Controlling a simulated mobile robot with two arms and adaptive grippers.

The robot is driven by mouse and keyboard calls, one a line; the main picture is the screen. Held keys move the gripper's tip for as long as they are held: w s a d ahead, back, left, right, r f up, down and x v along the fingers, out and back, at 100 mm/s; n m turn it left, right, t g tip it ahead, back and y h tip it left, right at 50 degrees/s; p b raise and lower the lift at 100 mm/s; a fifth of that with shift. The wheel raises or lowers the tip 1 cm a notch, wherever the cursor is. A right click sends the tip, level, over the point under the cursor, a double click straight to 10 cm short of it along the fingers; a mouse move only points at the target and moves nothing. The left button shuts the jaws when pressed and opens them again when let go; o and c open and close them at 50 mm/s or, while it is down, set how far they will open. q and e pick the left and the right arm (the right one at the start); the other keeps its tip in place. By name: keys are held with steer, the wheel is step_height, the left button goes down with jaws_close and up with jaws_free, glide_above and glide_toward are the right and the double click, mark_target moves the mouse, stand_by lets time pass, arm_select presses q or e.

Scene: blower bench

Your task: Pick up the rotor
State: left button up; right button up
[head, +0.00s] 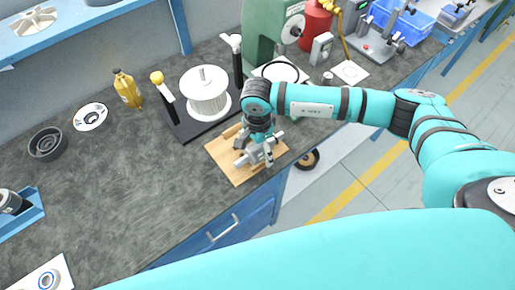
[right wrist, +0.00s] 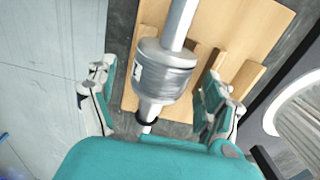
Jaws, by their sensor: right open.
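The rotor (right wrist: 165,72), a grey metal cylinder with a shaft at each end and a dark ring on the near shaft, lies on a wooden cradle on a wooden board (right wrist: 250,25). In the head view the rotor (head: 243,146) is partly hidden by my right gripper (head: 262,149). The right gripper is over the front of the board (head: 230,172). In the right wrist view the open right gripper (right wrist: 155,95) has one finger on each side of the rotor, with gaps between. My left gripper is not in view.
Behind the board, a black stand holds a white spool-like part (head: 207,98) and upright handled tools. A green machine (head: 268,35) stands behind. The bench's front left is mostly clear.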

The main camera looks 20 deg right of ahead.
steer(key=shift+c, duration=0.3)
steer(key=c, duration=1.6)
steer(key=shift+w+r, duration=0.1)
steer(key=shift+r, duration=0.05)
jaws_close()
steer(key=shift+r, duration=0.1)
